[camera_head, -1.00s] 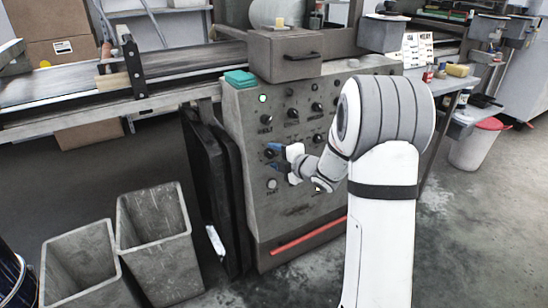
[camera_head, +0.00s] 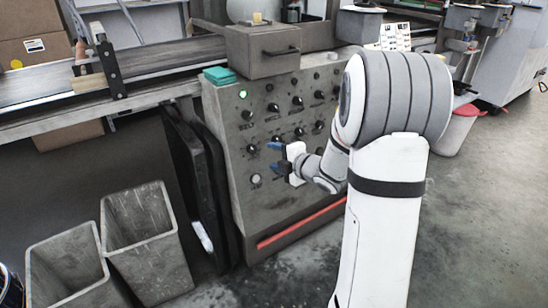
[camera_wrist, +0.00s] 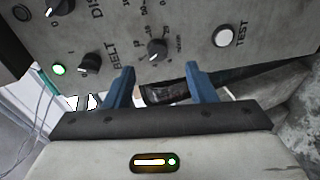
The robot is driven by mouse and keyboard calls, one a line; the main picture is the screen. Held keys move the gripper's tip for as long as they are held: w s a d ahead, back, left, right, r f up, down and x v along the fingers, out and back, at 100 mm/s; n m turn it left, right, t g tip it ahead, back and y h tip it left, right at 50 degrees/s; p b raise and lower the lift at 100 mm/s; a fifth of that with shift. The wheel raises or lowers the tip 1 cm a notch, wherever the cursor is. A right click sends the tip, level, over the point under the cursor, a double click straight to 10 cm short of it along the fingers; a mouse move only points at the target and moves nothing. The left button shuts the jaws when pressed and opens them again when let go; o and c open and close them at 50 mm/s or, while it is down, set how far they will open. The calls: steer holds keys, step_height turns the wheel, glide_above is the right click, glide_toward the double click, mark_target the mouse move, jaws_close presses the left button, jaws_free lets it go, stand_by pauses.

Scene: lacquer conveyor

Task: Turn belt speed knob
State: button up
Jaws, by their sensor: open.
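The grey control panel (camera_head: 232,150) has rows of black knobs and a lit green lamp (camera_head: 242,94). The upper-left knob (camera_head: 247,115), just below the lamp, also shows in the wrist view (camera_wrist: 88,63). The word BELT lies between it and a dial knob with scale marks (camera_wrist: 158,48), at the panel's left in the head view (camera_head: 252,148). Which of the two is the belt speed knob is unclear. My gripper (camera_head: 279,148) has blue fingers, open and empty, in front of the lower-left panel. In the wrist view its fingertips (camera_wrist: 160,70) flank the dial knob, apparently short of it.
A white TEST button (camera_wrist: 222,37) sits beyond the dial knob. More knobs (camera_head: 299,132) lie close to my gripper's right. A grey box (camera_head: 263,52) and a teal item (camera_head: 219,75) top the panel. Two grey bins (camera_head: 150,245) stand on the floor at left.

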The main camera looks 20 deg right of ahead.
steer(key=s+d+r+m+g+h, duration=0.1)
steer(key=s+d+m+g+h, duration=0.1)
steer(key=s+m+g+h, duration=0.2)
steer(key=s+m+h, duration=0.3)
steer(key=s+m, duration=0.2)
steer(key=m, duration=0.3)
steer(key=shift+d+h, duration=0.25)
steer(key=shift+h, duration=0.05)
steer(key=s+a+m+g, duration=0.1)
steer(key=s+m, duration=0.1)
steer(key=s, duration=0.2)
steer(key=s+a+m+g, duration=0.1)
steer(key=s+m+g, duration=0.1)
steer(key=s, duration=0.2)
steer(key=s+f+m+g, duration=0.1)
steer(key=s+m, duration=0.1)
steer(key=s, duration=0.2)
steer(key=shift+a+m+g, duration=0.3)
steer(key=shift+a+g, duration=0.1)
steer(key=c, duration=0.3)
steer(key=s+a+m+g, duration=0.1)
steer(key=s, duration=0.2)
steer(key=s+a+m+g+y, duration=0.1)
steer(key=s+a, duration=0.1)
steer(key=s, duration=0.1)
steer(key=s+a+m+g, duration=0.1)
steer(key=s, duration=0.3)
steer(key=shift+a+f+m, duration=0.1)
steer(key=shift+a+m, duration=0.05)
steer(key=shift+m, duration=0.15)
